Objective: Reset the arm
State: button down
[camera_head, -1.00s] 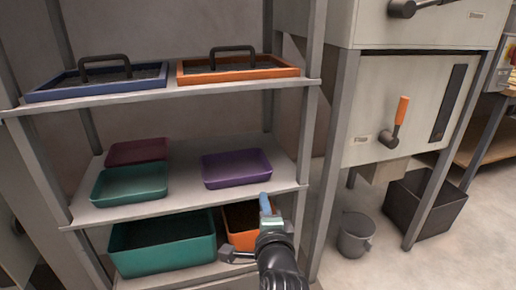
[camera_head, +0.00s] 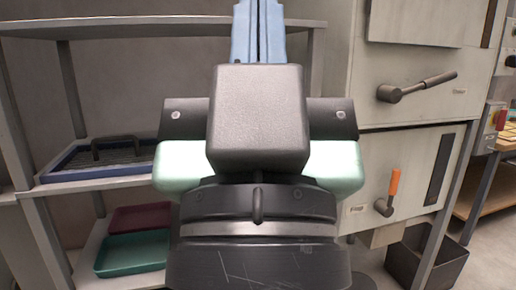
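My gripper (camera_head: 258,32) is raised close in front of the camera, with its blue fingers pointing up at the top of the picture. The fingers are seen from behind and sit close together, and their tips are cut off by the top edge. I cannot tell whether they are open or shut. I see nothing held. The dark wrist and hand body fill the middle of the view and hide much of the shelf.
A shelf rack behind holds a blue-rimmed tray (camera_head: 97,160), a maroon bin (camera_head: 140,217) and a teal bin (camera_head: 132,252). At right stands a grey machine with a black lever (camera_head: 418,86) and an orange-handled lever (camera_head: 391,188). A dark open box (camera_head: 428,262) sits below.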

notch_tip(320, 180, up, 31)
jog(key=p, duration=2.8)
jog(key=shift+f, duration=0.15)
jog(key=shift+a, duration=0.1)
